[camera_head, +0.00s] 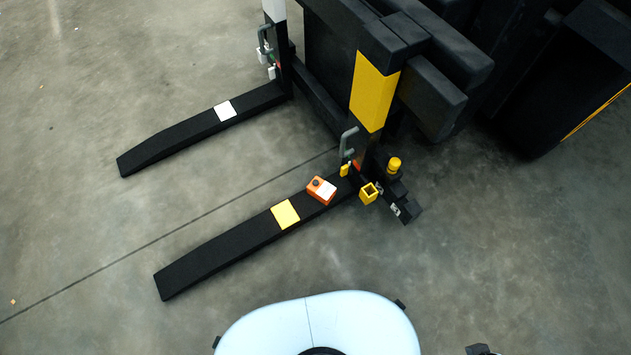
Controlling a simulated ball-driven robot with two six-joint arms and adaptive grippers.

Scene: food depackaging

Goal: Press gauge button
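A small orange gauge box (322,190) rests on the near black fork of a forklift. Nothing touches the box. My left gripper is not in view. A small dark piece at the bottom edge, right of my white body, may be part of my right gripper (480,350). It is cut off by the frame, so whether it is open or shut does not show.
The near fork (190,275) carries a yellow patch (285,214); the far fork (150,150) carries a white one (225,111). A yellow square holder (369,193) and yellow knob (394,165) stand right of the box. Grey floor lies clear between the fork and my body.

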